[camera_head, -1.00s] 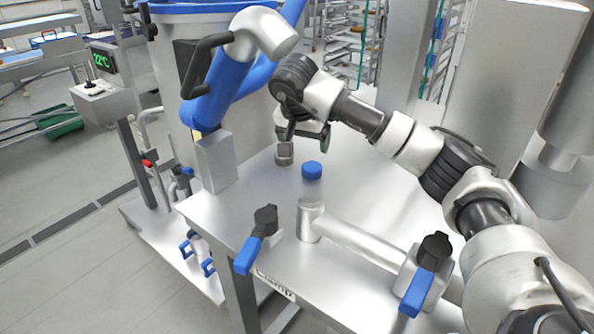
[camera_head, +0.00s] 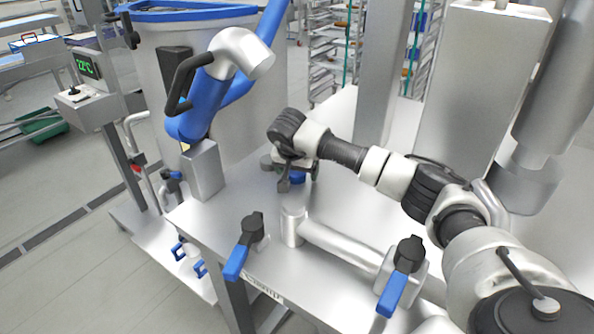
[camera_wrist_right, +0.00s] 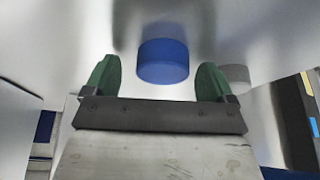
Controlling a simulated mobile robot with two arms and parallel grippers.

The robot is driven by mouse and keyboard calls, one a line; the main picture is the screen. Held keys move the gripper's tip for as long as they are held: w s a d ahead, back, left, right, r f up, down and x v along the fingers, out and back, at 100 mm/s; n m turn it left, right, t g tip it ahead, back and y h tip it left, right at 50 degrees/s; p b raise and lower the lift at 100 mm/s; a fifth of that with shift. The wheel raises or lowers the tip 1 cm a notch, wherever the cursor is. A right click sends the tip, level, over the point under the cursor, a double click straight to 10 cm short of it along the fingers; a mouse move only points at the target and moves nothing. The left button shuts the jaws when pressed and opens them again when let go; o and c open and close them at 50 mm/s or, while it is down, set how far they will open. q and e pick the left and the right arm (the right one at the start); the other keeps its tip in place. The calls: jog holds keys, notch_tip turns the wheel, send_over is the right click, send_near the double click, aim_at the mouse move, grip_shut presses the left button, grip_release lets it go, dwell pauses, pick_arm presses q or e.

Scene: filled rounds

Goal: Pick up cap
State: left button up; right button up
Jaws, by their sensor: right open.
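My right gripper (camera_head: 290,183) is above and around that spot. In the right wrist view the cap (camera_wrist_right: 163,61) appears between and a little beyond the two green fingertips of my open gripper (camera_wrist_right: 158,80). There is a visible gap on each side, and nothing is held. My left gripper is not in view.
Two valves with blue handles, one at front left (camera_head: 236,262) and one at front right (camera_head: 391,296), stand along the metal pipe (camera_head: 340,244). A blue arm-like pipe (camera_head: 205,105) and a large vat (camera_head: 150,60) are behind left. The table (camera_head: 215,225) is otherwise fairly clear.

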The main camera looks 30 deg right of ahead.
jog(key=shift+w+a, duration=0.1)
jog(key=shift+a, duration=0.05)
jog(key=c, duration=0.9)
jog(key=shift+r, duration=0.2)
